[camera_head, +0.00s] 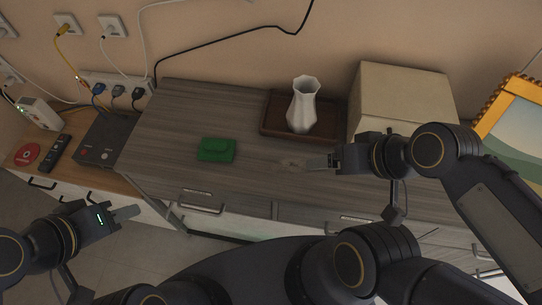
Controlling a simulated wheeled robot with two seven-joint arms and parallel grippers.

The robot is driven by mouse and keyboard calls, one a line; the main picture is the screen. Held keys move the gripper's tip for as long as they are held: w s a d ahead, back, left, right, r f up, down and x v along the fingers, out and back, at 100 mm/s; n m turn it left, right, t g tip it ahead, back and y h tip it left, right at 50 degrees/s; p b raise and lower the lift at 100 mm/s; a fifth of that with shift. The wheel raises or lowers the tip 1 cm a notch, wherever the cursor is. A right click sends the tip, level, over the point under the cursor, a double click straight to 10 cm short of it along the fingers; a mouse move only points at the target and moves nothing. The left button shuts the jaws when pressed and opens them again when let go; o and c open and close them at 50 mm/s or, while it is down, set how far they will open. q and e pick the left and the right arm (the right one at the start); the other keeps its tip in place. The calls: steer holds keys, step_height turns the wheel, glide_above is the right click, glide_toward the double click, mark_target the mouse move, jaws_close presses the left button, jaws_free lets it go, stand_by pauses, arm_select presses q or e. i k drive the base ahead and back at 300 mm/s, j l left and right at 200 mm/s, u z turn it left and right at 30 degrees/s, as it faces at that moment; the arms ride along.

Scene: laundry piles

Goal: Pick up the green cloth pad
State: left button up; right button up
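The green cloth pad (217,149) lies flat on the grey wood top of the cabinet (185,120), left of the vase. It looks small and folded, and nothing touches it. My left gripper (127,213) is in front of the cabinet, below and left of the pad in the picture and apart from it. My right gripper (318,162) is over the cabinet top, to the right of the pad, its fingers pointing left towards it. No object shows in either gripper.
A white vase (303,105) stands on a brown tray (272,124) behind my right gripper. A beige box (405,92) and a framed picture (518,125) are at the right. A black device (99,143) and cables are at the left. The cabinet top around the pad is clear.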

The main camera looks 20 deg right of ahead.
mark_target(211, 149)
steer(key=k, duration=0.2)
steer(key=k+z, duration=0.15)
steer(key=z, duration=0.25)
steer(key=k+z, duration=0.15)
steer(key=z, duration=0.25)
steer(key=k+l+z, duration=0.15)
steer(key=z, duration=0.25)
steer(key=j+z, duration=0.15)
steer(key=z, duration=0.25)
steer(key=j+z, duration=0.15)
steer(key=z, duration=0.3)
steer(key=j+z, duration=0.15)
steer(key=z, duration=0.25)
steer(key=k+j+z, duration=0.1)
steer(key=z, duration=0.35)
steer(key=j+z, duration=0.1)
steer(key=z, duration=0.3)
steer(key=k+j, duration=1.2)
steer(key=k, duration=0.15)
